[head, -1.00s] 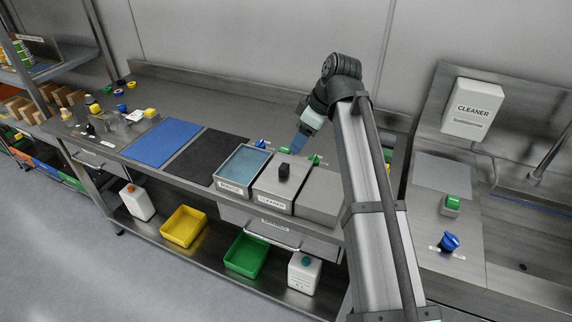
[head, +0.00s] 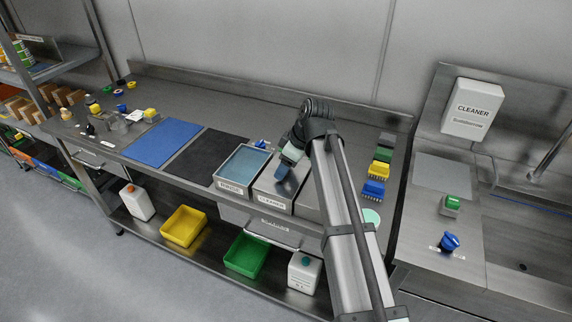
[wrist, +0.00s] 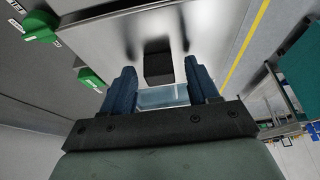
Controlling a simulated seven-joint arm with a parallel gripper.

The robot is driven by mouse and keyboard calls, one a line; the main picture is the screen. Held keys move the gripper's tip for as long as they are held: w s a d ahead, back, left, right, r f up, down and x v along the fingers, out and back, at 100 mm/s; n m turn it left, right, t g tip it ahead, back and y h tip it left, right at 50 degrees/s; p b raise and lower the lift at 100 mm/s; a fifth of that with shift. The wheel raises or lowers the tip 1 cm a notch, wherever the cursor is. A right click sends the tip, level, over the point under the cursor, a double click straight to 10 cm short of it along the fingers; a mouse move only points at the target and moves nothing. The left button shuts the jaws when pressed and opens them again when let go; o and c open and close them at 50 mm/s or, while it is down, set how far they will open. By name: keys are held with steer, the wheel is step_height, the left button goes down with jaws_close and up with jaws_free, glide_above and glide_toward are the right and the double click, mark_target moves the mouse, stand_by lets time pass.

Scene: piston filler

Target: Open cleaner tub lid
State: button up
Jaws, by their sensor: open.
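The cleaner tub (head: 267,196), a grey metal box labelled CLEANER, stands between the open tub of blue liquid and a bare grey surface. My gripper (head: 284,187) is over it, pointing down, and hides the lid knob in the head view. In the wrist view the black block-shaped knob (wrist: 158,66) stands on the shiny metal lid (wrist: 110,35). My blue fingers (wrist: 161,86) are open, one to each side of the knob's line. The knob shows just beyond the fingertips, with a gap to each side. I cannot tell their exact height against it.
The tub of blue liquid (head: 243,166) is directly left of the cleaner tub. A blue-handled valve (head: 261,144) is behind. A black mat (head: 204,155) lies left, clear.

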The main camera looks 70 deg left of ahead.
jaws_close()
stand_by(0.6)
